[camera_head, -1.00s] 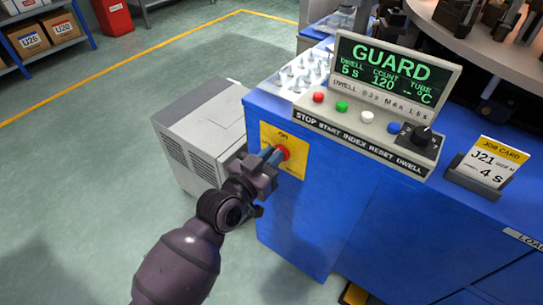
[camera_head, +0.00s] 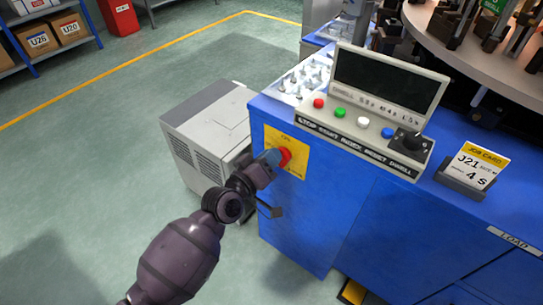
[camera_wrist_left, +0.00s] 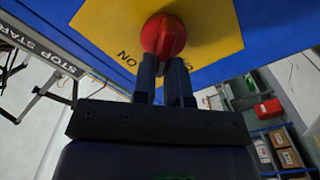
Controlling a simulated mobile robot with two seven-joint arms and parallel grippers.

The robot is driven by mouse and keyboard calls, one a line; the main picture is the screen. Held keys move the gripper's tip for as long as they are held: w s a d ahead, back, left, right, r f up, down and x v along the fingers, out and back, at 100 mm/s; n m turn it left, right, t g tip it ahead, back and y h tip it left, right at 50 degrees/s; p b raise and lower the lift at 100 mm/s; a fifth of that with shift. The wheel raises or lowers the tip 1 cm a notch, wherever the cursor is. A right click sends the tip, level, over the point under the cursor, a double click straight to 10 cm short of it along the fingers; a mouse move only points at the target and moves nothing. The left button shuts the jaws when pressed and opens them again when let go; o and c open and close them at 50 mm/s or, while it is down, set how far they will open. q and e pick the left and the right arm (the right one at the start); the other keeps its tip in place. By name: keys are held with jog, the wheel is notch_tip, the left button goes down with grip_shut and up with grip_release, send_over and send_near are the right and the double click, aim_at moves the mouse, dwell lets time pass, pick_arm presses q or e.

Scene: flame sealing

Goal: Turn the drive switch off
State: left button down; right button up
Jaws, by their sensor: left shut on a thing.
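The drive switch (camera_head: 284,156) is a red rotary knob on a yellow plate (camera_head: 294,168) on the blue cabinet's side. It also shows in the left wrist view (camera_wrist_left: 163,35), with "ON" printed on the plate. My left gripper (camera_head: 270,158) is shut on the knob, its dark fingers (camera_wrist_left: 166,75) reaching the knob's face. The fingers partly hide the knob and the plate's lettering in the head view. The display (camera_head: 388,80) on the control panel above is dark. My right gripper is not in view.
The panel's coloured buttons (camera_head: 341,112) and dwell knob (camera_head: 409,141) sit above the plate. A grey box unit (camera_head: 205,120) stands on the floor beside the cabinet, behind my left arm. A job card holder (camera_head: 463,188) stands on the cabinet top. Open floor lies left.

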pick_arm(q)
jog(key=n, duration=0.3)
jog(key=f+n, duration=0.1)
jog(key=n, duration=0.5)
jog(key=shift+w+a+f, duration=0.15)
jog(key=shift+a+f, duration=0.1)
jog(key=shift+n, duration=0.3)
jog(key=c, duration=1.2)
grip_release()
jog(key=shift+o, duration=0.2)
